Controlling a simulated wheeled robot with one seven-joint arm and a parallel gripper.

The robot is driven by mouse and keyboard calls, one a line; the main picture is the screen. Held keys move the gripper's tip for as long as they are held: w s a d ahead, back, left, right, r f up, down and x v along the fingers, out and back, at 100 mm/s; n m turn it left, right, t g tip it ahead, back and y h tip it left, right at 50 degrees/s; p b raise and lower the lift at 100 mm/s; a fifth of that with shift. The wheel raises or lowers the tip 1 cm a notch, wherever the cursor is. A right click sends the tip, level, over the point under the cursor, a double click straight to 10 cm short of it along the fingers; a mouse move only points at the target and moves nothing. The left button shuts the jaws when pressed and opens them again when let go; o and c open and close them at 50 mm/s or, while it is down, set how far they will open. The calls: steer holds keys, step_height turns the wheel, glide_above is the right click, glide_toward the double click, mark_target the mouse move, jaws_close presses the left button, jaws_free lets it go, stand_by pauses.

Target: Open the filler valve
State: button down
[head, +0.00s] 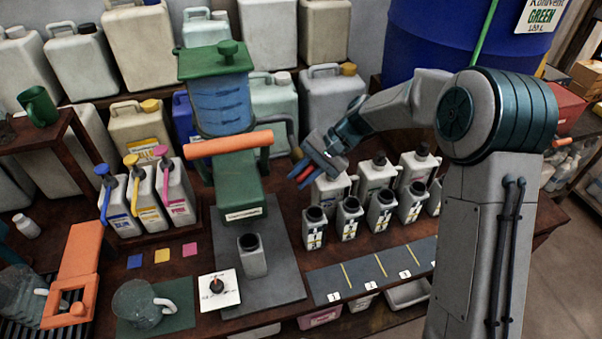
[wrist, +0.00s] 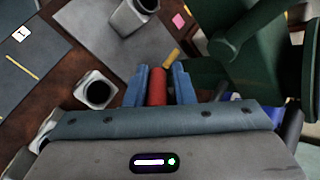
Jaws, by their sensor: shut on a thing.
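The filler is a green machine (head: 238,190) with a blue see-through tank (head: 222,103) and a thick orange bar (head: 228,144) across its front. My gripper (head: 299,172) is just right of the filler's body, tilted down to the left. Its blue fingers are shut on a red cylindrical handle (wrist: 158,84), which shows between them in the wrist view. I cannot see clearly how the handle joins the filler, so the valve's position is unclear. An open-topped grey can (head: 252,256) stands upright on the dark mat in front of the filler; it also shows in the wrist view (wrist: 131,17).
Several open grey bottles (head: 349,219) stand close below and right of my gripper. Pump canisters (head: 175,195) stand to the left. A white plate with a small knob (head: 220,290) lies in front. A numbered strip (head: 372,270) at the front right is bare.

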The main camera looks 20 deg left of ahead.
mark_target(306, 169)
steer(key=h, duration=0.1)
steer(key=t+h, duration=0.1)
steer(key=t+h+p, duration=0.1)
steer(key=h, duration=0.1)
steer(key=shift+d+f, duration=0.25)
steer(key=shift+f, duration=0.05)
steer(key=shift+w+d+f+t+h+p, duration=0.15)
steer(key=shift+t+h, duration=0.45)
steer(key=shift+h, duration=0.4)
steer(key=shift+d+r+t+h+p, duration=0.15)
steer(key=shift+t+h, duration=0.45)
steer(key=shift+h, duration=0.4)
steer(key=shift+f, duration=0.1)
steer(key=c, duration=1.4)
jaws_free()
steer(key=shift+w, duration=0.1)
steer(key=shift+o, duration=0.4)
steer(key=shift+d, duration=0.15)
steer(key=shift+a+r, duration=0.25)
steer(key=shift+a, duration=0.05)
step_height(306, 169, up, 14)
steer(key=b, duration=0.1)
steer(key=shift+f, duration=0.25)
